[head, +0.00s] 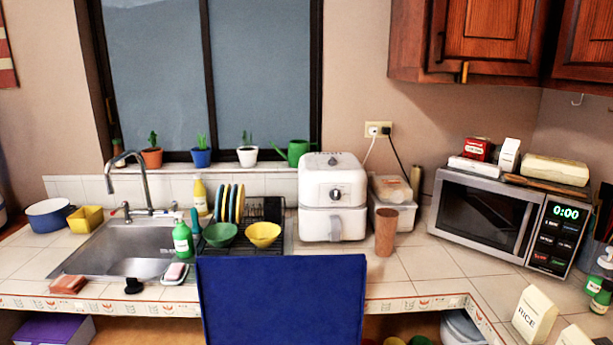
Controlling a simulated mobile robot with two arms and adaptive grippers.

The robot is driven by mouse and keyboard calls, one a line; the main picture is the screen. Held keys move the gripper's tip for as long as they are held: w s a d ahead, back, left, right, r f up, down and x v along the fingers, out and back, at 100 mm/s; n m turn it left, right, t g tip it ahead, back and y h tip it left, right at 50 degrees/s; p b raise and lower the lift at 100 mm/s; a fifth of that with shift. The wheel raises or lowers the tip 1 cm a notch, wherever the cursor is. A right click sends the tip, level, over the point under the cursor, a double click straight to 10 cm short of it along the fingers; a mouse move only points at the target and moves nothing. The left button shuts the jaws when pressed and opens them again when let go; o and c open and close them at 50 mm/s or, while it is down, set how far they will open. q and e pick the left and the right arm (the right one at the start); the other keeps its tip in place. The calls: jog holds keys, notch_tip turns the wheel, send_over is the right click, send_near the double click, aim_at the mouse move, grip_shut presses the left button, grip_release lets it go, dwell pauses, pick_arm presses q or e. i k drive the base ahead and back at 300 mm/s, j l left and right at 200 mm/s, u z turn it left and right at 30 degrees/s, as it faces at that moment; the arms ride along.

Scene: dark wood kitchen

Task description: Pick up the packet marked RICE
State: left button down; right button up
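The packet marked RICE (534,315) is cream-white with dark lettering. It stands at the lower right of the head view, on the right-hand stretch of the tiled counter, with its lower part near the picture's bottom edge. A second pale packet (575,336) is beside it on the right, mostly cut off by the bottom edge, so its marking cannot be read. Neither of my grippers is in view.
A blue upright panel (280,300) stands in front of the counter at the centre. The microwave (482,217) is behind the RICE packet, with small green bottles (601,297) to its right.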

aim_at(535, 315)
jog(key=k, duration=0.1)
jog(key=z, duration=1.3)
jog(key=j+u, duration=0.1)
jog(key=k+j, duration=0.05)
jog(key=j, duration=0.05)
